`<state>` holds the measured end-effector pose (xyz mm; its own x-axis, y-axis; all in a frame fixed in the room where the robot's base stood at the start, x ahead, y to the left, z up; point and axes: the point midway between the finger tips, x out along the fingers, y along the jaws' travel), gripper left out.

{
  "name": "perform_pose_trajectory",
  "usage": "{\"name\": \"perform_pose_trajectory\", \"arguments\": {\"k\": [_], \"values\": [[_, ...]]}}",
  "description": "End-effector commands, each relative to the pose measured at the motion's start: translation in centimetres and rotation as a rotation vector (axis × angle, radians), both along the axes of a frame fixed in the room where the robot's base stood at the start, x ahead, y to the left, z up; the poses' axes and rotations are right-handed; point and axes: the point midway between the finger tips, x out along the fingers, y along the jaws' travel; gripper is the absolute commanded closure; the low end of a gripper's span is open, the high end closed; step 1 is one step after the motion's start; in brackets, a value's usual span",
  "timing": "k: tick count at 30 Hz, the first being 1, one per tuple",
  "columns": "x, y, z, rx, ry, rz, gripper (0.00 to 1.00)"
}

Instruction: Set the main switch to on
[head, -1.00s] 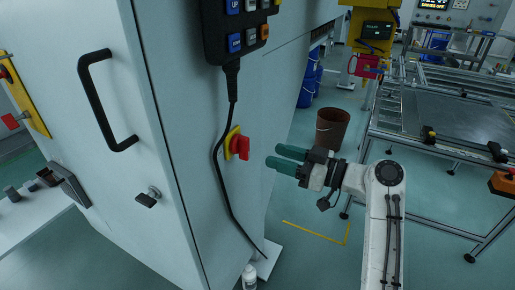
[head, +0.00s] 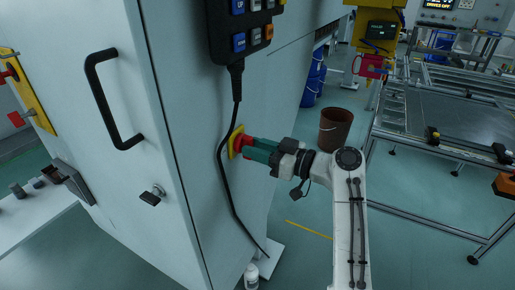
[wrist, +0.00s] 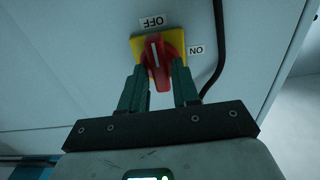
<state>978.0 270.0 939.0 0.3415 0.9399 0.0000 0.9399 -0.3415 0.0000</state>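The main switch is a red rotary handle (wrist: 160,58) on a yellow plate (wrist: 140,45), mounted on the light cabinet side. In the wrist view its white line points up towards the OFF label (wrist: 152,21); the ON label (wrist: 196,50) is to the right. Both labels appear upside down. My gripper (wrist: 159,78) has its two green fingers either side of the handle, one left and one right. It looks open around the handle; firm contact is not clear. In the head view, my gripper (head: 253,149) is at the switch and covers most of the red handle (head: 240,143).
A control pendant (head: 240,30) hangs above the switch. Its black cable (head: 222,165) runs down just left of the yellow plate. A black door handle (head: 103,100) sticks out farther left. A brown bucket (head: 335,128) stands on the floor behind my arm.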

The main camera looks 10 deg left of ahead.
Motion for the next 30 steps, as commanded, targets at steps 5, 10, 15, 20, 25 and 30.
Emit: {"name": "perform_pose_trajectory", "arguments": {"k": [5,10,15,20,25,30], "values": [[-0.01,-0.02,-0.01,0.0,0.0,0.0,0.87],[-0.01,-0.02,-0.01,0.0,0.0,0.0,1.0],[-0.01,-0.03,-0.01,0.0,0.001,0.0,1.0],[-0.01,-0.03,0.0,0.007,0.02,0.0,1.0],[-0.03,-0.01,0.01,0.029,0.084,0.0,1.0],[-0.05,-0.01,0.05,0.071,0.199,0.001,1.0]]}}
